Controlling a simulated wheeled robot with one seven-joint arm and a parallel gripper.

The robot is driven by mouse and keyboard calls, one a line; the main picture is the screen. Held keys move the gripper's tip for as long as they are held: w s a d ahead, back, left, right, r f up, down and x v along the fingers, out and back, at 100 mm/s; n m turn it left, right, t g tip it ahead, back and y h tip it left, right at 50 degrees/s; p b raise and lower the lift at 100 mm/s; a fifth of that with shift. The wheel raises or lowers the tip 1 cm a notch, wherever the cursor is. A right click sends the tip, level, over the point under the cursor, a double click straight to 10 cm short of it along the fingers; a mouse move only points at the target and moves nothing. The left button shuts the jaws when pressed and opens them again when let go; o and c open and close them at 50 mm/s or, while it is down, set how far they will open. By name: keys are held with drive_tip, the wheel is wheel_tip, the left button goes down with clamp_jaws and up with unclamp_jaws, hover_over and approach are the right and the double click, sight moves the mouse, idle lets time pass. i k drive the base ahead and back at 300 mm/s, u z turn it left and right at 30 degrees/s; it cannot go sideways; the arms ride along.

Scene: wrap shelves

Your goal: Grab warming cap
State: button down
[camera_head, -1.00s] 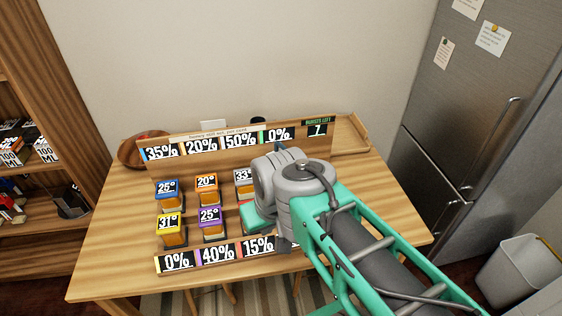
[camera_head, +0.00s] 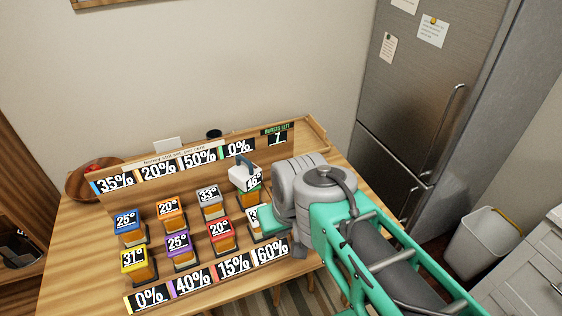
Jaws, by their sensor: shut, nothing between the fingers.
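A white cap with a dark grey upright handle, which looks like the warming cap (camera_head: 244,178), sits on top of a jar at the right end of the back row. A label reading about 16° shows at its front, partly hard to read. My gripper (camera_head: 268,220) is shut and empty, just below and right of the cap, apart from it. The wrist hides much of the gripper, and the fingertips are hard to make out. The gripper covers part of a white-labelled jar (camera_head: 253,213) in the front row.
Several jars with coloured lids, such as the blue one (camera_head: 126,222), stand in two rows on the wooden stand. Percent signs line its back board and front edge. A wooden bowl (camera_head: 75,185) is at the left. A fridge (camera_head: 420,90) and bin (camera_head: 480,245) are at the right.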

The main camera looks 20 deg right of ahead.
sight(245, 174)
drive_tip(key=u, duration=2.95)
drive_tip(key=k, duration=1)
drive_tip(key=z, duration=0.8)
drive_tip(key=i, duration=0.35)
drive_tip(key=u, duration=0.1)
